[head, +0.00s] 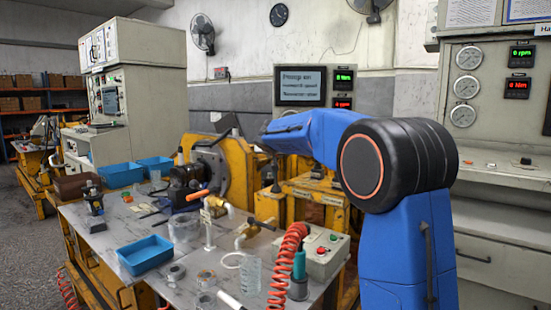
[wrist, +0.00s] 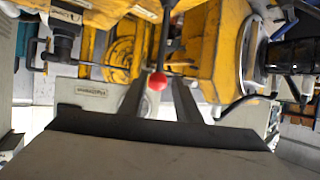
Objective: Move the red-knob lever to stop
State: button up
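The red-knob lever shows in the wrist view, with a round red knob (wrist: 157,81) at the end of a thin dark rod (wrist: 163,40) running up the picture. My gripper (wrist: 158,88) is open, its two dark fingers on either side of the knob in the picture. Clear gaps show between the knob and both fingers. I cannot tell how far the knob is from the fingertips in depth. In the head view my blue arm reaches toward the yellow machine (head: 239,172); I cannot make out the gripper or the red knob there.
A white label plate (wrist: 92,98) with small, unreadable text lies left of the fingers. A thin horizontal rod (wrist: 90,64) is beside it. In the head view, the workbench (head: 110,225) carries blue trays (head: 146,254), a control box (head: 325,258) and a coiled red hose (head: 285,265).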

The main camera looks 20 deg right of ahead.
jog(key=v, duration=0.5)
jog(key=shift+s, duration=0.15)
jog(key=s+f+n+g+y, duration=0.1)
jog(key=s+f, duration=0.2)
jog(key=s, duration=0.7)
jog(key=s+f+g, duration=0.2)
jog(key=s+f, duration=0.2)
jog(key=s, duration=0.6)
jog(key=s+f+n+g+y, duration=0.1)
jog(key=s+f, duration=0.2)
jog(key=s, duration=0.7)
jog(key=s+a+f+n+g+y, duration=0.1)
jog(key=s+a+f, duration=0.1)
jog(key=s+f, duration=0.4)
jog(key=s+a+f+g+y, duration=0.1)
jog(key=s+f, duration=0.5)
jog(key=s, duration=0.7)
jog(key=s+a+f+n+g+y, duration=0.1)
jog(key=s+a+f, duration=0.2)
jog(key=s+f, duration=0.3)
jog(key=s, duration=0.3)
jog(key=shift+n, duration=0.3)
jog(key=shift+s, duration=0.1)
